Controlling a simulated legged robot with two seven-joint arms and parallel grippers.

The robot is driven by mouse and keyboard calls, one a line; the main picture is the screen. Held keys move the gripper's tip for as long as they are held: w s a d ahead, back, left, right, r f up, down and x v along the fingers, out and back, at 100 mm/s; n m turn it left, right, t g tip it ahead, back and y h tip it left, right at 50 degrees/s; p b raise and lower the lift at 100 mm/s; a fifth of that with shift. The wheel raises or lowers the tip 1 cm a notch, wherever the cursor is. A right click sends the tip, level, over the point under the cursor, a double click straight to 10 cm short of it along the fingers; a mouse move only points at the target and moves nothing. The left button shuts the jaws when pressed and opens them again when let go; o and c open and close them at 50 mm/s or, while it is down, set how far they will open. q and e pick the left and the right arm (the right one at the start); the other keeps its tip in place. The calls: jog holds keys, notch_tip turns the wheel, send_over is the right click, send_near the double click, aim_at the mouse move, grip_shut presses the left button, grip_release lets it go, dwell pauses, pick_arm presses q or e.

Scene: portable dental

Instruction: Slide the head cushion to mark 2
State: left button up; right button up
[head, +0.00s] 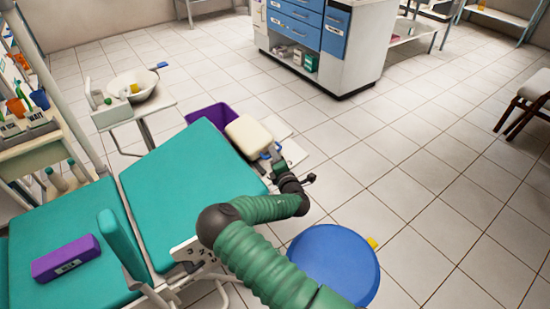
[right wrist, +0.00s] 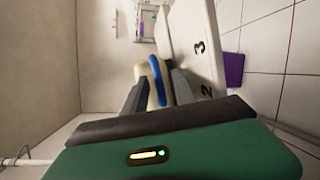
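The cream head cushion (head: 249,136) is at the far end of the teal dental chair (head: 190,180), with a blue handle (head: 270,152) on its near right side. My right gripper (head: 277,164) is at this handle. In the right wrist view its two dark fingers (right wrist: 158,92) stand apart, with the blue handle (right wrist: 158,80) and cream cushion (right wrist: 141,72) showing between them. Cream shows between the left finger and the blue; contact cannot be told. A white rail (right wrist: 196,45) beside them carries marks 2 (right wrist: 206,90) and 3 (right wrist: 200,47). My left gripper is out of view.
A purple bin (head: 212,114) stands beyond the chair. A blue stool (head: 333,262) is close beside my right arm. A side stand with a white bowl (head: 140,86) is at left, and a cabinet (head: 320,45) behind.

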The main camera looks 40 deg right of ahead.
grip_shut()
jog(key=shift+s+f, duration=0.1)
jog(key=shift+f, duration=0.1)
dwell(1.1)
